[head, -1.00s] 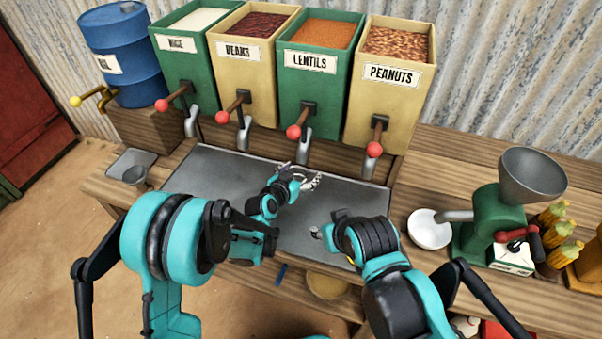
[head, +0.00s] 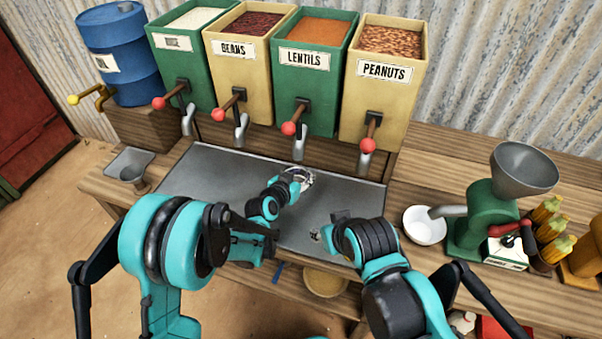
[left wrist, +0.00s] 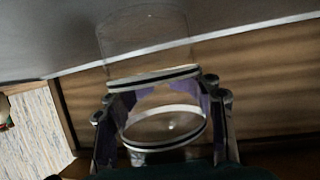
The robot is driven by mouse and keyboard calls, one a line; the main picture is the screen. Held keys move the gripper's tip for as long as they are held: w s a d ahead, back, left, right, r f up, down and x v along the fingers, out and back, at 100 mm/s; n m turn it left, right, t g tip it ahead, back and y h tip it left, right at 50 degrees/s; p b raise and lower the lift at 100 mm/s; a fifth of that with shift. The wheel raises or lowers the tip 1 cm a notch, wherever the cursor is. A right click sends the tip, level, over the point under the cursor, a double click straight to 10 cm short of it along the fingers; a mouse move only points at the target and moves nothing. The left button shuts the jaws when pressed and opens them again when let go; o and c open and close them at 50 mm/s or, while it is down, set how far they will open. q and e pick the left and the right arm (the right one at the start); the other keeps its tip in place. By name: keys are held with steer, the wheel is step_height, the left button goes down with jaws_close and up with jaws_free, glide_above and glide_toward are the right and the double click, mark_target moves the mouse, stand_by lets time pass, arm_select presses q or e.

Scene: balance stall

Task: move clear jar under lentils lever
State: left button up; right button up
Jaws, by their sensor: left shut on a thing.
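My left gripper (head: 302,178) is shut on the clear jar (left wrist: 140,40), low over the grey metal tray. In the left wrist view the jar is see-through with pale rims, and the left gripper's fingers (left wrist: 165,108) sit on both sides of it. In the head view the jar is small and hard to make out. The lentils dispenser (head: 315,85) is green, with a red-knobbed lever (head: 289,128) and grey spout (head: 299,148). The gripper is in front of this spout. My right gripper (head: 322,234) is over the tray's right front; its fingers are mostly hidden.
The grey tray (head: 215,175) is largely clear. Rice, beans and peanuts dispensers (head: 380,90) flank the lentils, with levers projecting forward. A white bowl (head: 425,226) and green grinder (head: 470,220) stand right. A blue drum (head: 125,55) stands left.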

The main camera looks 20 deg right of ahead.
arm_select(q)
steer(key=shift+s+d, duration=0.15)
steer(key=shift+s, duration=0.15)
steer(key=o, duration=1.5)
steer(key=v, duration=1.2)
steer(key=shift+w, duration=0.1)
